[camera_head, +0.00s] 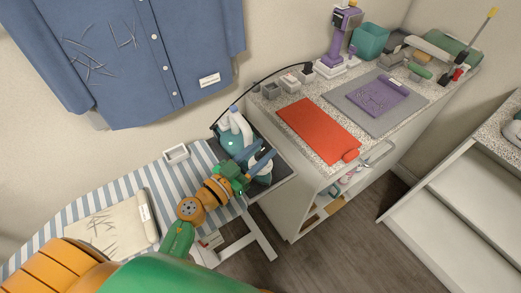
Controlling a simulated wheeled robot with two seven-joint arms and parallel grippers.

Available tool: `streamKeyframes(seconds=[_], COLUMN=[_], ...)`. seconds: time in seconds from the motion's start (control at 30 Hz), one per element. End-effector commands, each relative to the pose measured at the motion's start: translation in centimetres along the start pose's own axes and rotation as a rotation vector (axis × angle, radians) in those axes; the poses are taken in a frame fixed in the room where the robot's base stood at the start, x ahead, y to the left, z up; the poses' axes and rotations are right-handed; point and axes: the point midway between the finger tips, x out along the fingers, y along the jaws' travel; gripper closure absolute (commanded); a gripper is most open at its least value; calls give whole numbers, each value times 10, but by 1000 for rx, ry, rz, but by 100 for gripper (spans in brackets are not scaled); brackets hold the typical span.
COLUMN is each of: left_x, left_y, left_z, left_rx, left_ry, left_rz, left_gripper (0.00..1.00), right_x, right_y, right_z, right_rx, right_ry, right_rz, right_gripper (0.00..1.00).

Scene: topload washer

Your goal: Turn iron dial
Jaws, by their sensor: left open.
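The iron (232,138), white and teal, stands on a dark rest at the right end of the striped ironing board (85,206). A black cord runs up from it toward the counter. My left gripper (256,154) reaches in from the lower left and is open. Its blue fingers are right by the iron and cover part of it. I cannot make out the dial, or tell whether the fingers touch it. My right gripper is not in view.
A speckled counter (283,100) with a red mat (318,130) and a grey mat stands to the right. A blue shirt (150,55) hangs on the wall behind. A folded cream cloth (112,225) and a small white tray (175,153) lie on the board. Open floor lies to the lower right.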

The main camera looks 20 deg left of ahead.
Motion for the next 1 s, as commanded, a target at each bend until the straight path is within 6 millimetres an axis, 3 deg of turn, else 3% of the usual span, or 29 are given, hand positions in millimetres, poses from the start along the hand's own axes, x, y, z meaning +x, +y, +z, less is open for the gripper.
streamKeyframes(seconds=[0.1,0.27,0.3,0.67,1.0], left_x=[0,0,0,0,0], left_y=[0,0,0,0,-2], left_z=[0,0,0,0,0], left_rx=[0,0,0,3,6], left_ry=[0,0,0,-2,-3], left_rz=[0,0,0,23,231], left_gripper=[56,97,100,100,100], right_x=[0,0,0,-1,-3], right_y=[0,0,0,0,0], right_z=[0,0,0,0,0], right_rx=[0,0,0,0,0], right_ry=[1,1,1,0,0], right_rz=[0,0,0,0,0], right_gripper=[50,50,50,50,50])
